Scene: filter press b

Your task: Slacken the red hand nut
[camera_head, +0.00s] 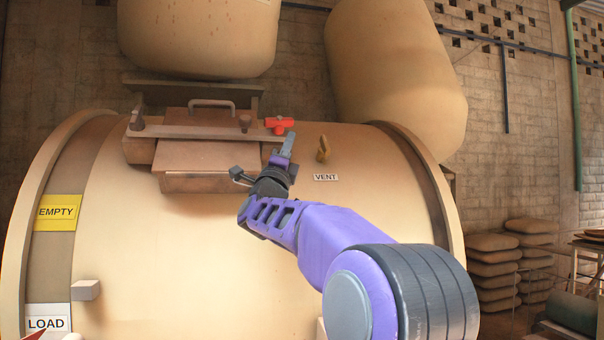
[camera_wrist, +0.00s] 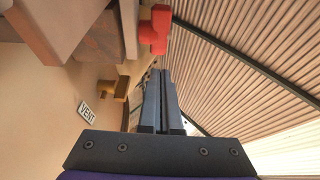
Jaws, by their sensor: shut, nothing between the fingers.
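The red hand nut (camera_head: 279,125) sits at the right end of the bar across the hatch, on top of the large cream drum. It also shows at the top of the wrist view (camera_wrist: 154,30), beyond the fingertips. My gripper (camera_head: 288,138) is shut and empty. In the head view its fingertips overlap the area just below and right of the red nut. In the wrist view the fingers (camera_wrist: 161,76) point toward the nut, with a visible gap between. Whether they touch it cannot be told from the head view, but they appear apart.
A brass vent handle (camera_head: 323,149) stands right of my gripper, above the VENT label (camera_head: 326,177). The hatch (camera_head: 195,160) with its handle (camera_head: 211,103) and dark knobs lies to the left. Large cream vessels (camera_head: 395,70) stand behind. Stacked sacks (camera_head: 493,275) are at the right.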

